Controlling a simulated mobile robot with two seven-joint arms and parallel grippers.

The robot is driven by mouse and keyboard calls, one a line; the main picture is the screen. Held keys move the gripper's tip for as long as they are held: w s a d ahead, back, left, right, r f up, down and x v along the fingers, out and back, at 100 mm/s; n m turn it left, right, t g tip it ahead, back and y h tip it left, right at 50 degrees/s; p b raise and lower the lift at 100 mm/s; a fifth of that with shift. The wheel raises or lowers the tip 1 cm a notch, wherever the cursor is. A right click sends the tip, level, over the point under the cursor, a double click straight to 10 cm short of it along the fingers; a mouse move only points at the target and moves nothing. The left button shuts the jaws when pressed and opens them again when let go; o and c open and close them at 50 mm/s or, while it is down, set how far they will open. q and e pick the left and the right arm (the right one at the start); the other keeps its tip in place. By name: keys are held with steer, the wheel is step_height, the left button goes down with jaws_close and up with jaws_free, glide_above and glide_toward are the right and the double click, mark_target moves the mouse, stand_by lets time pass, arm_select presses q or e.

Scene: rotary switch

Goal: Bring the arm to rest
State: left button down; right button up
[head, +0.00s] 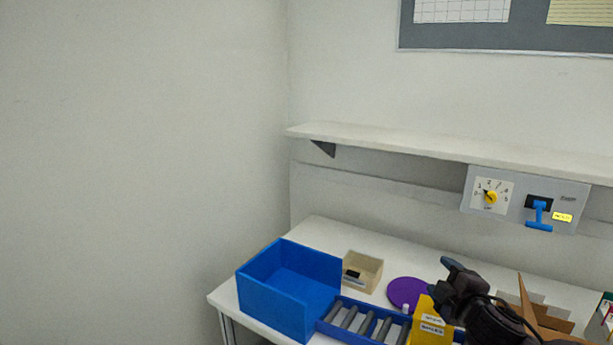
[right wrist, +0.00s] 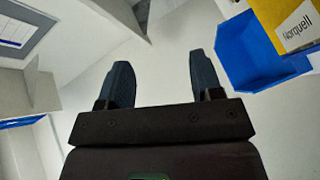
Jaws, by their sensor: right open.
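My right gripper (head: 452,278) is over the front right part of the table in the head view. Its two dark fingers stand apart with nothing between them in the right wrist view (right wrist: 160,85). A rotary switch with a yellow knob (head: 491,197) is on a grey panel (head: 467,190) under the wall shelf. The gripper is below and left of the panel, apart from it. My left gripper is in neither view.
The white table (head: 330,232) holds a blue bin (head: 290,285), a beige box (head: 363,270), a purple disc (head: 405,291), a blue tray (head: 345,333) and a yellow box (head: 427,325) close to my right gripper. A blue lever (head: 539,213) sits beside the knob. A shelf (head: 420,142) runs above.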

steer(key=s+a+f+m, duration=0.1)
steer(key=s+f, duration=0.1)
steer(key=s+a+f+m+y, duration=0.1)
steer(key=s+f, duration=0.1)
steer(key=f, duration=0.1)
steer(key=s+a+f+m+g+y, duration=0.1)
steer(key=s+f+m, duration=0.1)
steer(key=f, duration=0.1)
steer(key=s+d+f+m+g+h, duration=0.1)
steer(key=s+f+m+g, duration=0.1)
steer(key=s+f+m, duration=0.3)
steer(key=s+d+f+m+g+h, duration=0.1)
steer(key=s+f+m, duration=0.3)
steer(key=s+f, duration=1)
steer(key=s+h, duration=0.1)
steer(key=s, duration=0.3)
steer(key=shift+d+m+g, duration=0.25)
steer(key=shift+m+g, duration=0.15)
stand_by(0.7)
